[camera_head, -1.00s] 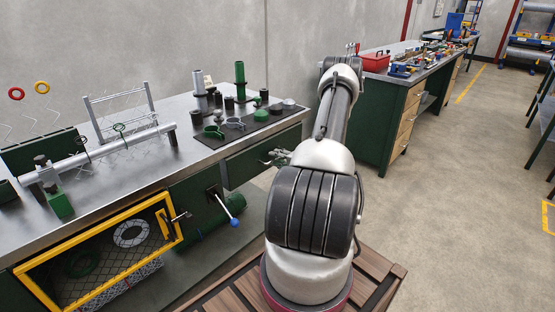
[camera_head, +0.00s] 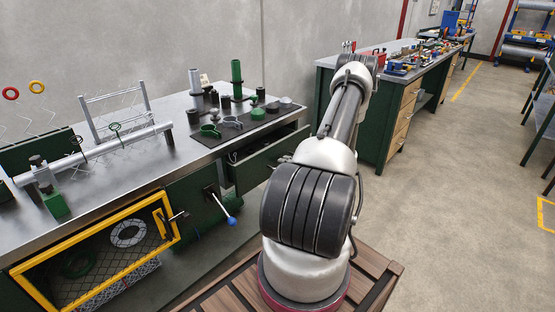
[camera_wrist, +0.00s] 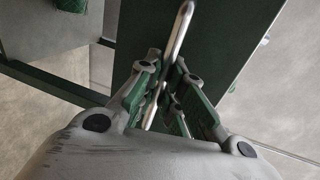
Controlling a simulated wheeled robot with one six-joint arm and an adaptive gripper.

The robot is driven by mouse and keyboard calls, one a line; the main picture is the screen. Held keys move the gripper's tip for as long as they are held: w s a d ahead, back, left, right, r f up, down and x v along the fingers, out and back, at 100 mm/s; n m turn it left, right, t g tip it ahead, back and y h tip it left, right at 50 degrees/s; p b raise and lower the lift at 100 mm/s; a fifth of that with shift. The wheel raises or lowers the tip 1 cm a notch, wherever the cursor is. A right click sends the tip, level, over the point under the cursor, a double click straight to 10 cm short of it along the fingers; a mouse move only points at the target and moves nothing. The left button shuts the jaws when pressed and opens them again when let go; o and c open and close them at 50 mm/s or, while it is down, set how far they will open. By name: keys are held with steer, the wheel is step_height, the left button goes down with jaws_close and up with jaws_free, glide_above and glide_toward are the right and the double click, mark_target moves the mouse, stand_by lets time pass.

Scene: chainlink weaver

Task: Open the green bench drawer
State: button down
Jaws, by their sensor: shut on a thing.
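The green bench drawer (camera_head: 262,168) stands pulled partway out under the right end of the steel workbench. Its open top shows a dark inside with some contents too small to tell. In the wrist view the drawer's green front (camera_wrist: 215,45) fills the upper middle, with a bright metal bar handle (camera_wrist: 181,32) across it. My gripper (camera_wrist: 168,88) is shut on the handle, its fingers on both sides of the bar. In the head view my arm hides most of the gripper and the handle.
The workbench (camera_head: 180,160) carries a rod, stands and rings. Below it are a yellow-framed mesh door (camera_head: 100,255) and a blue-knobbed lever (camera_head: 231,220). A second bench (camera_head: 375,120) with wooden drawers stands behind my arm.

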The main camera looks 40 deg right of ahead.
steer(key=f+v, duration=0.3)
steer(key=v, duration=1.3)
steer(key=shift+s, duration=0.7)
steer(key=shift+f, duration=0.1)
steer(key=c, duration=1.5)
jaws_free()
steer(key=shift+c, duration=0.2)
steer(key=a+v, duration=0.1)
steer(key=v, duration=1.1)
steer(key=shift+d, duration=0.4)
